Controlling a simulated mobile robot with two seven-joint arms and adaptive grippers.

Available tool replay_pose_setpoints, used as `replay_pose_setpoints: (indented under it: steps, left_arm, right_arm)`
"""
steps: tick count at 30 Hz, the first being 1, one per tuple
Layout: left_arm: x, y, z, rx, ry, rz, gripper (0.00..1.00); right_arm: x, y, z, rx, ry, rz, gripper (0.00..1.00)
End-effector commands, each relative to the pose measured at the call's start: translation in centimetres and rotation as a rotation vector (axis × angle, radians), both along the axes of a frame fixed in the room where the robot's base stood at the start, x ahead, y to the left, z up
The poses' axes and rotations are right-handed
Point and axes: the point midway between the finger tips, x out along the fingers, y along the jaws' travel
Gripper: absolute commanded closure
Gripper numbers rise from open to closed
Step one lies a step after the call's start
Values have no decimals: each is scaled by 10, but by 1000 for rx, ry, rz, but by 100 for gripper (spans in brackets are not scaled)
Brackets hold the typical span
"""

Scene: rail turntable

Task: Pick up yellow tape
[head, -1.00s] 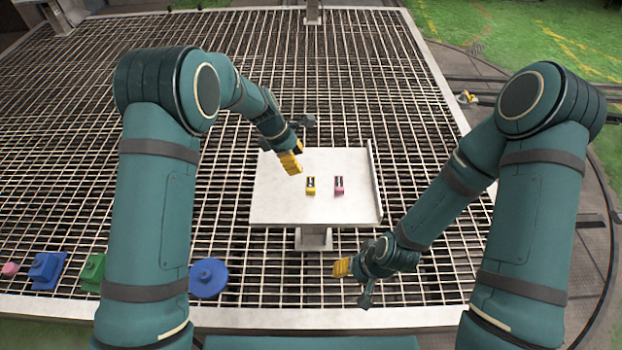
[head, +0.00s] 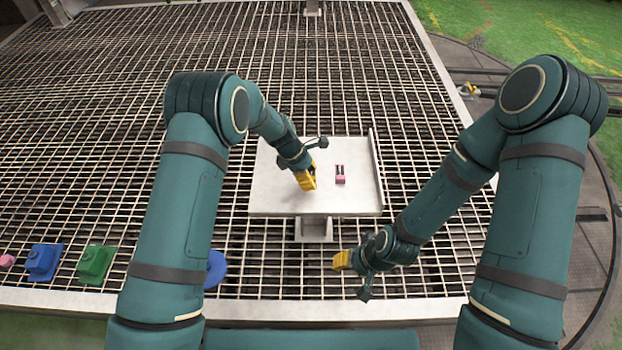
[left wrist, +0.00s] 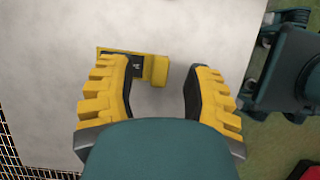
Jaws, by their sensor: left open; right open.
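The yellow tape (left wrist: 154,68) lies on the white table, in the upper middle of the left wrist view. It has a dark part that shows at its left, and the left finger overlaps part of it. In the head view it is hidden behind my left gripper. My left gripper (head: 306,180) is open above the table at the tape; in the left wrist view its yellow fingers (left wrist: 160,95) are apart with nothing clearly between them. My right gripper (head: 343,260) is open and empty, in front of the table and apart from it.
The white table (head: 275,200) stands on a metal grid and has a raised right edge. A blue block (head: 43,262), a green block (head: 95,264) and a blue round piece (head: 215,268) are at the front left.

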Motion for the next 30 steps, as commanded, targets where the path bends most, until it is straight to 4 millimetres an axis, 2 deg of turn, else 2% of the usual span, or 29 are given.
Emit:
replay_pose_setpoints:
  steps: [3, 9, 11, 15, 16, 26, 30]
  left_arm:
    - [0, -4, -10, 0, 0, -1, 50]
    - [0, -5, -9, 0, -1, -1, 50]
    - [0, -5, -9, 0, -1, -1, 61]
    - [0, -5, -9, 0, -1, -1, 92]
    - [0, -4, -9, 0, 0, -1, 96]
    - [0, -4, -9, 0, -1, -1, 97]
    - [1, -5, -1, 0, -3, -1, 97]
  right_arm:
    - [1, 0, -3, 0, -2, -1, 53]
    - [1, 0, -2, 0, -2, -1, 53]
    - [1, 0, -2, 0, -2, -1, 53]
    - [1, 0, -2, 0, -2, -1, 53]
    - [1, 0, -2, 0, -2, -1, 53]
    - [1, 0, -2, 0, -2, -1, 53]
    - [0, 0, 0, 0, -1, 0, 53]
